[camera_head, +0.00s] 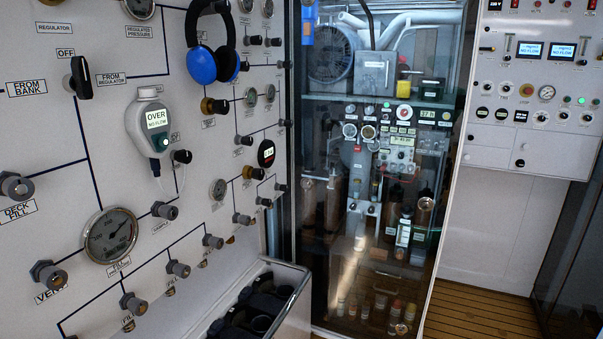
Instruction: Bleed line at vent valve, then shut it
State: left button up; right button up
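The vent valve (48,275) is a grey ribbed knob with a dark hex base at the lower left of the fill panel (40,140). A partly cut-off "VENT" label (48,296) sits below it. A black line runs up and right from it towards a large round pressure gauge (110,235). I cannot read the needle's value for certain, nor tell whether the valve is open or shut. Neither of my grippers is in view.
Blue headphones (202,62) hang high on the panel. Several fill knobs (132,303) line its lower part. An open bin (290,277) with dark items stands below. A glass-fronted cabinet (375,200) stands behind. The wooden floor (480,312) at right is clear.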

aim_at(54, 278)
jog(key=j+u, duration=0.1)
jog(key=u, duration=0.3)
jog(key=j+u, duration=0.1)
jog(key=u, duration=0.35)
jog(key=j+u, duration=0.1)
jog(key=u, duration=0.3)
